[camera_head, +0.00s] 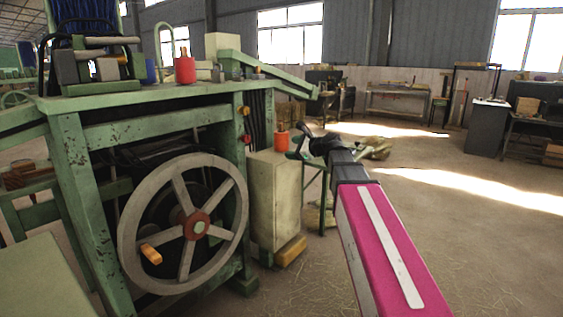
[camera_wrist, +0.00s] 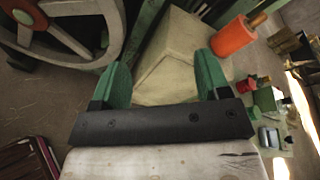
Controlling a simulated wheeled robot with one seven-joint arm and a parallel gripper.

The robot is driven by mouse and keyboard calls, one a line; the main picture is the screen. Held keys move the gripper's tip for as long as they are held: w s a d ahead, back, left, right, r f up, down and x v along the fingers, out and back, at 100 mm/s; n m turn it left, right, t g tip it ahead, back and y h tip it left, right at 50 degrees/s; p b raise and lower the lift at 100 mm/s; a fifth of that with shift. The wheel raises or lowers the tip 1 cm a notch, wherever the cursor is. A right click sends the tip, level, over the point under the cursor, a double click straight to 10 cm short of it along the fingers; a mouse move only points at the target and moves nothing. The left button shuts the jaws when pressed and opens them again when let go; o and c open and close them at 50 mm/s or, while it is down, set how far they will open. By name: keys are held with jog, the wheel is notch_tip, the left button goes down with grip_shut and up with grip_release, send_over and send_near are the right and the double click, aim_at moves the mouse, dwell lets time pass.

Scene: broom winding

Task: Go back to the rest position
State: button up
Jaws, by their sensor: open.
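My gripper (camera_wrist: 160,76) shows in the wrist view with its two green fingers spread apart. No object shows held between them. Beyond the fingers is a pale cream box (camera_wrist: 172,52), apart from them as far as I can tell. In the head view my arm reaches forward at the right of the green winding machine (camera_head: 160,113); the gripper's fingers are hard to make out there. The machine's large grey handwheel (camera_head: 128,228) has a red hub and an orange handle (camera_head: 151,254). Part of the wheel also shows at the upper left of the wrist view (camera_wrist: 112,22).
The cream box (camera_head: 275,200) stands right of the wheel, with an orange cup (camera_head: 282,140) above it. A red pot (camera_head: 185,70) stands on the machine top. Benches (camera_head: 397,100) line the far wall. The floor at the right (camera_head: 480,240) is open.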

jog(key=s+d+f+n+g+h, duration=0.1)
jog(key=s+d+f+n+h, duration=0.15)
jog(key=f, duration=0.55)
jog(key=s+d+f+n+g+h, duration=0.1)
jog(key=s+f+n+g, duration=0.2)
jog(key=f, duration=0.5)
jog(key=s+d+f+n+h, duration=0.1)
jog(key=s+f+n+h, duration=0.15)
jog(key=s+f, duration=0.4)
jog(key=s+d+f+n+g+h, duration=0.2)
jog(key=s+d+f+n+h, duration=0.1)
jog(key=s+f, duration=0.4)
jog(key=s+d+f+n+g+h, duration=0.2)
jog(key=s+d+f+n, duration=0.4)
jog(key=f, duration=0.5)
jog(key=shift+s+d+f+n+g+h, duration=0.3)
jog(key=shift+s+n+g+h, duration=0.1)
jog(key=shift+n+g, duration=0.2)
